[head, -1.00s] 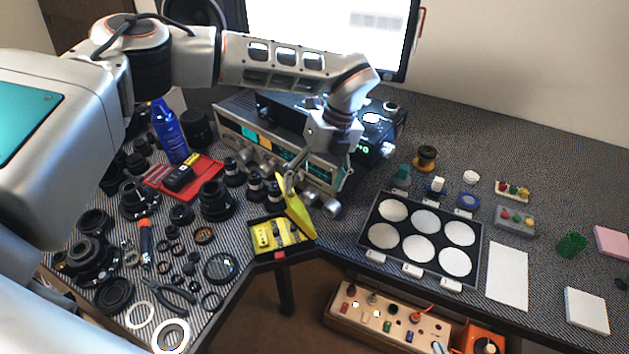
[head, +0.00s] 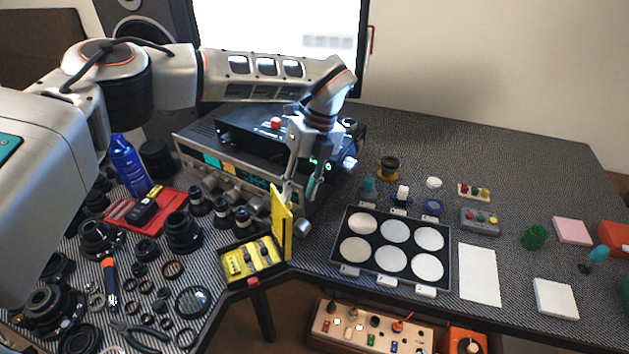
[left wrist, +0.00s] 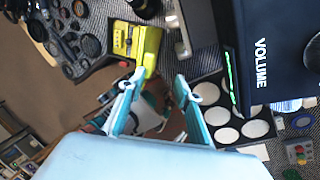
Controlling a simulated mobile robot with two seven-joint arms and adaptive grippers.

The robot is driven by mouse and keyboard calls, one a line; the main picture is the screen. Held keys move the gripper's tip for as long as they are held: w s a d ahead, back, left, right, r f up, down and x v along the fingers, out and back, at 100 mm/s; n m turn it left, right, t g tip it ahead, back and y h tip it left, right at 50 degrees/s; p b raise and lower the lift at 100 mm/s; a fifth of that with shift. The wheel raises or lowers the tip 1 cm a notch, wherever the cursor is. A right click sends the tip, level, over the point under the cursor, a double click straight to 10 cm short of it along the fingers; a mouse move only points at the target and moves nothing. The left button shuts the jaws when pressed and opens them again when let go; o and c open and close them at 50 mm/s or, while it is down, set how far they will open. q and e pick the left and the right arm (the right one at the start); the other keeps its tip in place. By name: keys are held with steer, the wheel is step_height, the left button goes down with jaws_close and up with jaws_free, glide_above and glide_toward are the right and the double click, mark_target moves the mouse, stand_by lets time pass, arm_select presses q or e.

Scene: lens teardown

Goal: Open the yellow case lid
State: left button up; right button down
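The yellow case (head: 233,268) sits at the table's front edge, its dark inner slots and small parts showing. Its yellow lid (head: 283,228) stands about upright along the case's right side. My left gripper (head: 301,193) is just above and right of the lid's top edge. In the left wrist view, the gripper's teal fingers (left wrist: 159,80) are spread with nothing between them. The yellow lid (left wrist: 149,48) there lies just beyond the left-hand fingertip; whether they touch I cannot tell. My right gripper is in neither view.
Behind the lid stands an instrument (head: 235,180) with knobs. Black lens parts (head: 184,232) crowd the left. A tray of pale discs (head: 343,228) lies to the right. Below the edge is a box of plugs (head: 330,325). Some mat is free right of the lid.

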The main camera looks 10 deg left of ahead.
arm_select(q)
steer(key=shift+w+d+r, duration=0.25)
steer(key=shift+w+d, duration=0.35)
steer(key=shift+d, duration=0.1)
steer(key=shift+w+d+r, duration=0.2)
steer(key=shift+w+d, duration=0.35)
steer(key=shift+d, duration=0.15)
steer(key=shift+r, duration=0.1)
steer(key=v, duration=1.2)
